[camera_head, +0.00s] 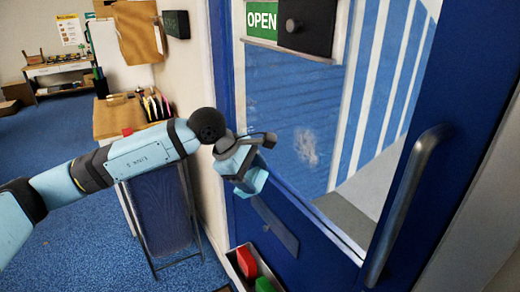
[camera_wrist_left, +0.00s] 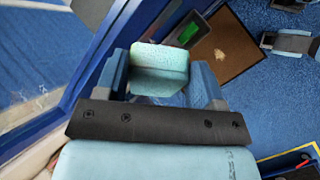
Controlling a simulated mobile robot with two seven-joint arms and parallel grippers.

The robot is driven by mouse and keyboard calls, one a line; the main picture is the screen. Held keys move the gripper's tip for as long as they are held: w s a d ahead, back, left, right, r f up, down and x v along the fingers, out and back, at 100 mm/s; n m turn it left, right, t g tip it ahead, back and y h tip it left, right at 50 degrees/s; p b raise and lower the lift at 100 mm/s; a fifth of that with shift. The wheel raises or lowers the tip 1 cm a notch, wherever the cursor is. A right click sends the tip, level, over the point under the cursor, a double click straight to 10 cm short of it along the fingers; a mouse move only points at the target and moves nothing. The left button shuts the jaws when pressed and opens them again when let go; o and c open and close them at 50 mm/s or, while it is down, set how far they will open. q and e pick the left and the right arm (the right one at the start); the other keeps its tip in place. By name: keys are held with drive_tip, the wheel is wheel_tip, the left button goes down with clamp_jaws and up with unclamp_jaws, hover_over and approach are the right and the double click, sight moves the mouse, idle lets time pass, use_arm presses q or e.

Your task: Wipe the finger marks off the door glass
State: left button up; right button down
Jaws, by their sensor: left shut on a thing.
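The blue door has a glass pane (camera_head: 290,95) in its upper half. A whitish smudge of finger marks (camera_head: 306,147) shows on the glass, right of my left gripper. My left gripper (camera_head: 248,172) is beside the left part of the door, near the pane's lower left edge. In the left wrist view the gripper (camera_wrist_left: 163,88) is shut on a pale green sponge-like block (camera_wrist_left: 160,57), held between both fingers. Whether the block touches the door cannot be told. In the head view the gripper largely hides the block. My right gripper is not in view.
A long grey door handle (camera_head: 400,205) stands out at the right. An OPEN sign (camera_head: 262,20) and a dark box (camera_head: 307,25) are at the glass top. A tray with red and green things (camera_head: 232,258) is below the gripper. A wooden-topped table (camera_head: 112,118) stands left.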

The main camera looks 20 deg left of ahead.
sight(299, 139)
use_arm(q)
drive_tip(key=r+n+t, duration=0.1)
drive_tip(key=n+t, duration=0.1)
drive_tip(key=r+n+t+h, duration=0.1)
drive_tip(key=n, duration=0.1)
drive_tip(key=shift+d+r+t, duration=0.2)
drive_tip(key=shift+r+t, duration=0.1)
drive_tip(key=shift+t, duration=0.1)
drive_tip(key=r+n+t, duration=0.1)
drive_tip(key=w+r+n+t, duration=0.1)
drive_tip(key=r+n+t+b, duration=0.1)
drive_tip(key=shift+w+d+t, duration=0.15)
drive_tip(key=shift+d+t, duration=0.25)
drive_tip(key=shift+w+r+n+t, duration=0.15)
drive_tip(key=shift+r+n+t, duration=0.25)
drive_tip(key=shift+r+n, duration=0.15)
drive_tip(key=shift+w+d+r+p, duration=0.25)
drive_tip(key=shift+w+d+p, duration=0.05)
drive_tip(key=shift+w+p, duration=0.1)
drive_tip(key=shift+w+d+f+p, duration=0.1)
drive_tip(key=shift+w+d+p, duration=0.65)
drive_tip(key=shift+w, duration=0.25)
drive_tip(key=shift+w+d+f+p, duration=0.1)
drive_tip(key=shift+w+d+p, duration=0.5)
drive_tip(key=shift+w+d, duration=0.3)
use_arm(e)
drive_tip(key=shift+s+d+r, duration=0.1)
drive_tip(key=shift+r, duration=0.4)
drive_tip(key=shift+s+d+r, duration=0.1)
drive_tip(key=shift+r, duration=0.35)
